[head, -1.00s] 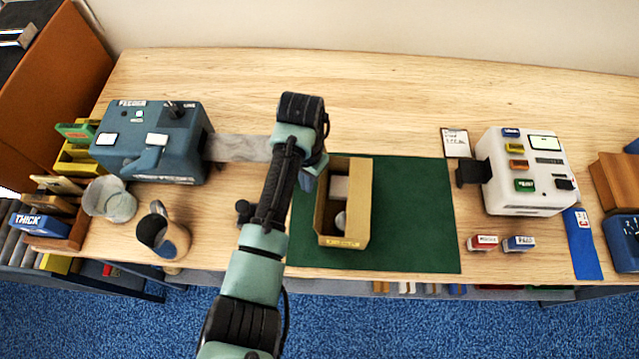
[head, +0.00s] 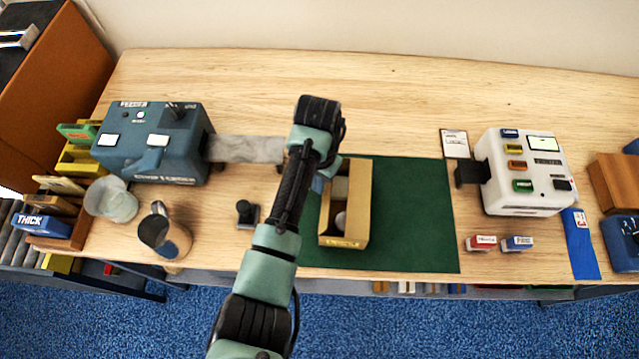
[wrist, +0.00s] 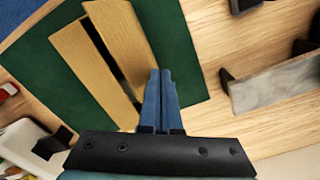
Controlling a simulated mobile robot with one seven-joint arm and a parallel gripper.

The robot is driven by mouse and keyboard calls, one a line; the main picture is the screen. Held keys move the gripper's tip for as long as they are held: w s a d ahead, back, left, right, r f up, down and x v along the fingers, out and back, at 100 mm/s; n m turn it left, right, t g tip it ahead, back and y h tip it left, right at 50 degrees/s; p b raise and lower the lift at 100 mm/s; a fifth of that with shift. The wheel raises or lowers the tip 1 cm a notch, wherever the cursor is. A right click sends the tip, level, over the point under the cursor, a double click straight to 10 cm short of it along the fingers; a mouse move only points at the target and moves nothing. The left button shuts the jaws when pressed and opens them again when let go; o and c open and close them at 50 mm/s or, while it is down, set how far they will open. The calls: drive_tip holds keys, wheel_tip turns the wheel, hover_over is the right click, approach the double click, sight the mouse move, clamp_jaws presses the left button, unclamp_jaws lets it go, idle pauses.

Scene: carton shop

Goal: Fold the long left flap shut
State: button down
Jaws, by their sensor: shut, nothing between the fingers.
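The open carton (head: 357,205) stands on the green mat, with pale contents showing inside. Its long right flap lies partly over the opening. In the wrist view the carton shows as two long tan panels with a dark gap between them; the panel beside my fingers is the long left flap (wrist: 122,45), raised so that only a narrow gap shows. My gripper (wrist: 159,72) is shut and empty, its blue fingers close against the outer side of that flap. I cannot tell whether they touch. In the head view my arm hides most of the left flap.
The green mat (head: 415,215) is clear right of the carton. A blue-grey feeder machine (head: 150,140) with a grey strip (head: 245,149) stands left, a small black stamp-like object (head: 247,212) nearer. A white machine (head: 525,170) stands right.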

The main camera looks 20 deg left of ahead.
drive_tip(key=shift+d, duration=0.1)
drive_tip(key=shift+w+d, duration=0.25)
drive_tip(key=shift+d, duration=0.9)
wheel_tip(320, 180, up, 6)
drive_tip(key=p, duration=0.7)
drive_tip(key=shift+d+r, duration=0.25)
drive_tip(key=shift+d, duration=0.1)
drive_tip(key=shift+w, duration=0.15)
